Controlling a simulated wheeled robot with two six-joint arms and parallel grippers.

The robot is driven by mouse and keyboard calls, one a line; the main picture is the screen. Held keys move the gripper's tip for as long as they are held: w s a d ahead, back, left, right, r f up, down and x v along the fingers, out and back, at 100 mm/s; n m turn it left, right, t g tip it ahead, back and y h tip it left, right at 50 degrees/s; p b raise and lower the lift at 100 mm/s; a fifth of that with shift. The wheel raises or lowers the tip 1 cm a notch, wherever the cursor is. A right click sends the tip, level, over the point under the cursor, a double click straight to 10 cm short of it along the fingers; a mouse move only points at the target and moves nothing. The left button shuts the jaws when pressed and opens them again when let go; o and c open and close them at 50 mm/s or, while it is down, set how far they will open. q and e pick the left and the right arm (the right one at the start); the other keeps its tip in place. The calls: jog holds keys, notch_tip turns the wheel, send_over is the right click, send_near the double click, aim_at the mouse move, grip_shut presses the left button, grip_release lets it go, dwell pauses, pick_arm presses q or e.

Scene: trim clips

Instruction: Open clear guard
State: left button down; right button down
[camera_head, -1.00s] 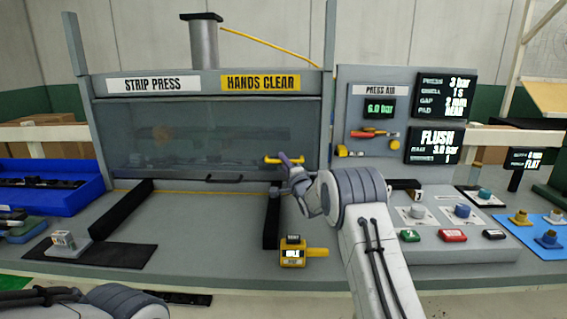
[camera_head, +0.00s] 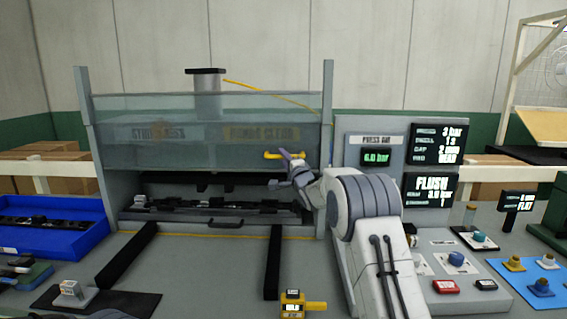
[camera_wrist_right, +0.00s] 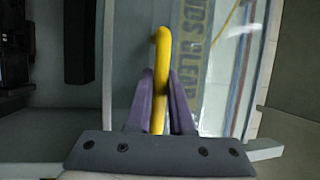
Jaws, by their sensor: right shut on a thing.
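The clear guard (camera_head: 190,150) of the strip press is raised, with its panel in front of the STRIP PRESS and HANDS CLEAR signs. Its yellow handle (camera_head: 272,155) is at the lower right of the panel. My right gripper (camera_head: 290,157) is at this handle. In the right wrist view the purple fingers (camera_wrist_right: 160,100) are shut on the yellow handle (camera_wrist_right: 161,70), one on each side. Below the guard the press opening shows a dark strip part (camera_head: 210,204) on its bed. My left gripper is out of view.
Two black rails (camera_head: 127,254) run forward from the press. A yellow gauge (camera_head: 292,303) lies at the front. A control panel with buttons (camera_head: 446,287) and a blue tray (camera_head: 50,228) flank the press. The bench between the rails is clear.

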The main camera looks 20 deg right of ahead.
jog(key=shift+r, duration=0.2)
jog(key=c, duration=0.8)
grip_release()
jog(key=shift+f, duration=0.1)
jog(key=shift+s, duration=0.1)
jog(key=shift+s+f, duration=0.15)
jog(key=shift+s, duration=0.15)
jog(key=s+f+b, duration=0.1)
jog(key=s+b, duration=0.2)
jog(key=s, duration=0.6)
jog(key=shift+s+d+f, duration=0.2)
jog(key=shift+s+d, duration=0.05)
jog(key=shift+d, duration=0.15)
